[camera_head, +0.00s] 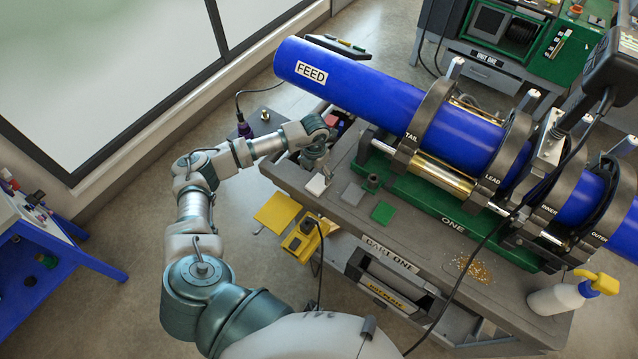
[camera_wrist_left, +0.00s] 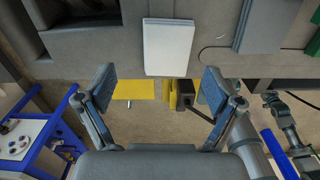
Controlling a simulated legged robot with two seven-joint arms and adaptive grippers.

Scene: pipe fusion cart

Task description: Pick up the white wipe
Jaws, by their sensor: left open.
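The white wipe (camera_head: 317,185) lies flat near the left front edge of the grey cart top. In the left wrist view the wipe (camera_wrist_left: 171,47) is a pale rectangle at top centre, beyond the fingertips. My left gripper (camera_head: 318,160) is over the cart's left end, just behind the wipe in the head view. In the left wrist view its two fingers (camera_wrist_left: 157,88) are spread wide with nothing between them. The wipe is not touched by either finger in that view. My right gripper does not show.
A grey pad (camera_head: 353,194) and a green pad (camera_head: 382,212) lie right of the wipe. A small grey fitting (camera_head: 372,183) stands near them. The blue pipe (camera_head: 350,84) in its clamps rises behind. A yellow sheet (camera_head: 278,212) and yellow tool (camera_head: 300,240) are at the cart's front.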

